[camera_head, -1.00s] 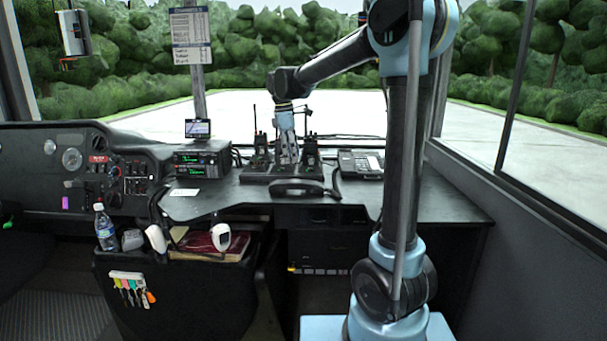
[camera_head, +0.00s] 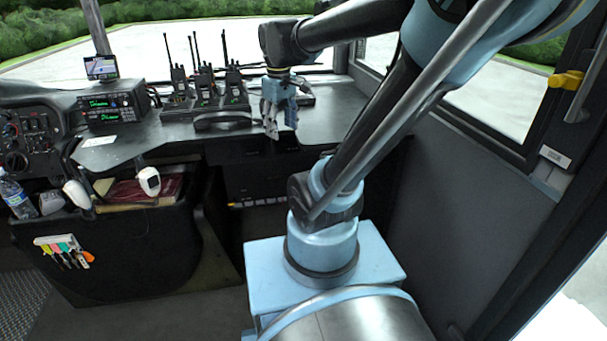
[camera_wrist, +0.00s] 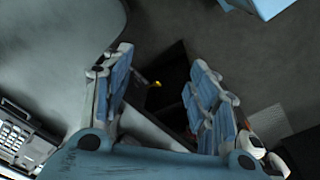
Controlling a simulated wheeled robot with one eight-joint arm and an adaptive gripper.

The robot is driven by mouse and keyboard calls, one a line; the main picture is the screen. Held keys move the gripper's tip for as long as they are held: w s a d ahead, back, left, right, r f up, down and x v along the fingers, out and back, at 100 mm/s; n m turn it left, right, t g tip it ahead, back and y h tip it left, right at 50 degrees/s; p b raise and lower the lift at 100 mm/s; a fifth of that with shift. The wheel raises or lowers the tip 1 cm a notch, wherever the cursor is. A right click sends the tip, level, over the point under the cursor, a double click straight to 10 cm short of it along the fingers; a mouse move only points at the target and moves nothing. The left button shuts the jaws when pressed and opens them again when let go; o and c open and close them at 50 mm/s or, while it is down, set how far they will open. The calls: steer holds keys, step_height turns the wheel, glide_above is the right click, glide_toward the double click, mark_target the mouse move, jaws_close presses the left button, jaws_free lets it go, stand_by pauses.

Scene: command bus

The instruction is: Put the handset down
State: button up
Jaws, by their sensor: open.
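A black handset (camera_head: 222,120) lies along the front edge of the dark counter, left of my gripper in the head view. My gripper (camera_head: 280,130) points down at the counter's front edge, apart from the handset. In the wrist view my gripper (camera_wrist: 160,78) has its blue fingers spread, with nothing held between them. A desk phone with a keypad (camera_wrist: 18,132) shows at the lower left of the wrist view. In the head view my gripper mostly hides the phone's place.
Several radios with antennas stand in a black charger (camera_head: 205,98) behind the handset. A radio unit with a green display (camera_head: 112,106) and a small screen stand left. A bin with books (camera_head: 150,190) and a white device (camera_head: 149,181) is below.

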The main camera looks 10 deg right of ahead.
steer(key=s+d+f+m+t, duration=0.1)
steer(key=s+d+f+m, duration=0.3)
steer(key=s+f, duration=0.6)
steer(key=shift+s+d+f+m, duration=0.15)
steer(key=shift+s+f+m, duration=0.15)
steer(key=shift+f+m, duration=0.6)
steer(key=shift+r, duration=0.2)
